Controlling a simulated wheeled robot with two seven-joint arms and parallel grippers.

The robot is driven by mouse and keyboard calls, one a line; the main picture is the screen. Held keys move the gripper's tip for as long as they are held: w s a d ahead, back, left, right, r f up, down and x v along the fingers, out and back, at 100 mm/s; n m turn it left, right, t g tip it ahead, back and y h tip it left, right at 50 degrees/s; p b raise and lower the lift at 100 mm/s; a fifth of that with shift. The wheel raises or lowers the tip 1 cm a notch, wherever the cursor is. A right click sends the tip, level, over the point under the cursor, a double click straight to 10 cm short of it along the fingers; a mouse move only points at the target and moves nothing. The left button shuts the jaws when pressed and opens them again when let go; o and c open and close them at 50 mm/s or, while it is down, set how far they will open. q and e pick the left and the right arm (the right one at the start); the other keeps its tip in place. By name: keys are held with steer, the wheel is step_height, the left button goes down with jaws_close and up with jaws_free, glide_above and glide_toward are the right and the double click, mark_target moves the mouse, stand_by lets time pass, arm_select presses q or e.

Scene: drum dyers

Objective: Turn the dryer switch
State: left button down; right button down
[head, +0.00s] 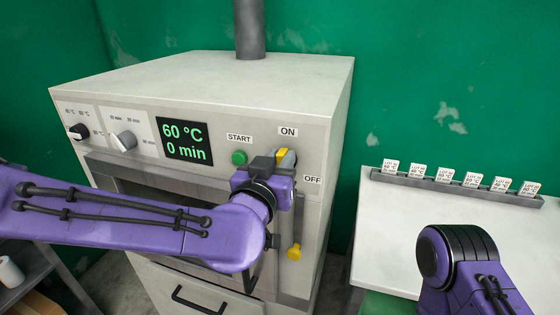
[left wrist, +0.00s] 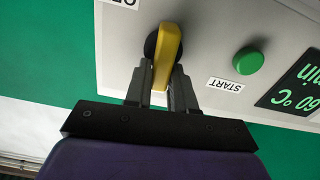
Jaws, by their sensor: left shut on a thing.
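The dryer (head: 335,110) is a pale grey box with a front panel. Its yellow switch handle (head: 286,158) sits between the ON label (head: 288,132) and the OFF label (head: 312,180). My left gripper (head: 272,163) is shut on this handle. In the left wrist view, the yellow handle (left wrist: 168,50) stands between the two dark fingers of the left gripper (left wrist: 160,82). My gripper hides part of the switch in the head view, so its exact setting is unclear. My right arm shows at lower right, but its gripper is out of view.
A green START button (head: 239,158), a display (head: 184,138) reading 60 °C and 0 min, and two knobs (head: 79,131) (head: 124,141) are left of the switch. A yellow knob (head: 294,252) is below. A white table (head: 390,230) with a card rack (head: 455,188) stands right.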

arm_select(q)
steer(key=shift+w+a+f+n+b, duration=0.1)
steer(key=shift+a+f+n+b, duration=0.25)
steer(key=shift+n+b, duration=1.65)
steer(key=shift+w+a+f+n+b, duration=0.1)
steer(key=shift+a+f+n+b, duration=0.2)
steer(key=shift+n, duration=3.35)
steer(key=shift+w+a+f+n+b, duration=0.15)
steer(key=shift+f+n+b, duration=0.25)
steer(key=shift+n+b, duration=1.65)
steer(key=shift+n+p, duration=0.8)
steer(key=shift+n, duration=0.2)
steer(key=c, duration=1)
jaws_free()
steer(key=shift+c, duration=0.2)
